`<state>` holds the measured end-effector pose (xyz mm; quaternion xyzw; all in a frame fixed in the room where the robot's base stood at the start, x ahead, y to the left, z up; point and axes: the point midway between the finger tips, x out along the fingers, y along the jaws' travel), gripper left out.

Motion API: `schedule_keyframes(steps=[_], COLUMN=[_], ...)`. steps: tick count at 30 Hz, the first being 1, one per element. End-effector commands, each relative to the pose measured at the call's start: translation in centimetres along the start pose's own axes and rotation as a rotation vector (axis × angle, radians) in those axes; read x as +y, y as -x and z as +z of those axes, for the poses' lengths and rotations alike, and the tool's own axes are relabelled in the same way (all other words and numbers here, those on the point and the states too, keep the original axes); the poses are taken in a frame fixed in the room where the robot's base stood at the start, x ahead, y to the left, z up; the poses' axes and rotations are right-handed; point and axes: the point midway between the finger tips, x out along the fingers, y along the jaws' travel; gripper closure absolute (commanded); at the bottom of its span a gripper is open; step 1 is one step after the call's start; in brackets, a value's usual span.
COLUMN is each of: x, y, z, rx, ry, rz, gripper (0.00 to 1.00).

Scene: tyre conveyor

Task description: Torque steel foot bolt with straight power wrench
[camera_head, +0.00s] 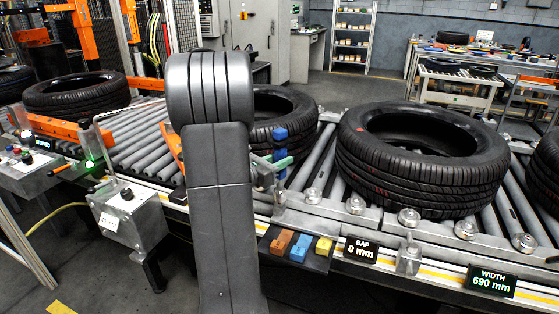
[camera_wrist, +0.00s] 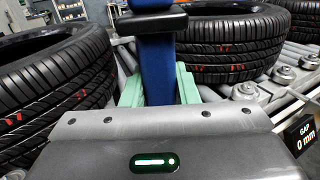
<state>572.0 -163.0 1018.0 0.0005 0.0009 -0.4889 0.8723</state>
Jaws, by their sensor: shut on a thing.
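My gripper (camera_wrist: 159,90), with pale green fingers, is shut on a blue upright tool (camera_wrist: 157,65), which looks like the straight power wrench. A black bar crosses its upper part. In the head view the blue tool (camera_head: 280,140) stands above the conveyor's front rail, between two tyres, with my gripper (camera_head: 272,167) around it and partly hidden behind my arm. Its lower end is hidden. Several round steel bolt heads (camera_head: 409,217) sit along the front rail to the right, and a small steel bracket (camera_head: 408,258) hangs below. I cannot tell which is the foot bolt.
A large tyre (camera_head: 420,160) lies on the rollers right of the tool; another tyre (camera_head: 285,110) lies behind it. A tray (camera_head: 312,262) with orange, blue and yellow blocks hangs at the front. The gap display (camera_head: 361,251) reads 0 mm. A control box (camera_head: 130,218) stands left.

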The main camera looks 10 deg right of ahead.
Motion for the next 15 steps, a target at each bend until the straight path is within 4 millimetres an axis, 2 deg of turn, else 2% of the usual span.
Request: schedule_keyframes(steps=[15], x=[0.02], y=[-0.01], z=[-0.61], rx=[-0.003], ry=[-0.002], rz=[0.0], gripper=[1.0])
